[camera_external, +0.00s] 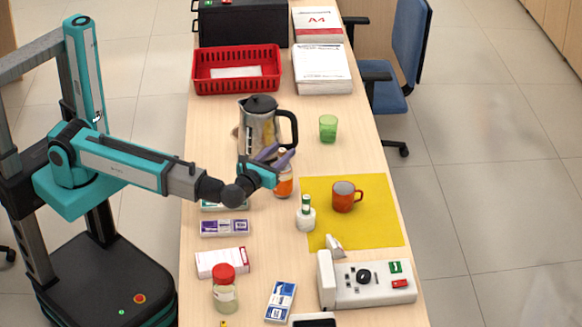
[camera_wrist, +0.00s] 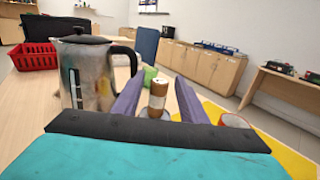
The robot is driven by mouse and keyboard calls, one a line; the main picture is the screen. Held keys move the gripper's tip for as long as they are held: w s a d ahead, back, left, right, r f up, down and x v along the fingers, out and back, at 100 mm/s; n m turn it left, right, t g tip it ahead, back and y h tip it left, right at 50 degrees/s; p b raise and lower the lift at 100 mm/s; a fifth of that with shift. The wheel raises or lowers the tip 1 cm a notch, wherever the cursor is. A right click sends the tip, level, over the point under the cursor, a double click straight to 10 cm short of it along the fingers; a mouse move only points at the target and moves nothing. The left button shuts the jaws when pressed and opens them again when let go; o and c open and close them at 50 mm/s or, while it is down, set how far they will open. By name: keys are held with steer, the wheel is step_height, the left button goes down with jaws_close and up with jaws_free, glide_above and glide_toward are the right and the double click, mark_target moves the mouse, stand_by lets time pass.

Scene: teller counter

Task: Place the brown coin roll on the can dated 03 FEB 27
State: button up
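The brown coin roll (camera_wrist: 157,100), a small upright cylinder with a pale top, shows between my purple fingers in the wrist view. A gap seems to show on each side of it. A pale surface shows just under it, partly hidden. My gripper (camera_wrist: 158,98) looks open around the roll. In the outside view my gripper (camera_external: 276,153) is just above an orange-and-white can (camera_external: 284,187), partly hidden by my arm. I cannot tell whether the roll rests on this can. No date is readable.
A metal jug (camera_external: 259,130) stands close behind my gripper. A green cup (camera_external: 328,129) stands behind. Several boxes lie in front.

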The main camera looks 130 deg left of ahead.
steer(key=w+d+b, duration=0.1)
steer(key=d, duration=1)
steer(key=shift+w, duration=0.2)
stand_by(0.4)
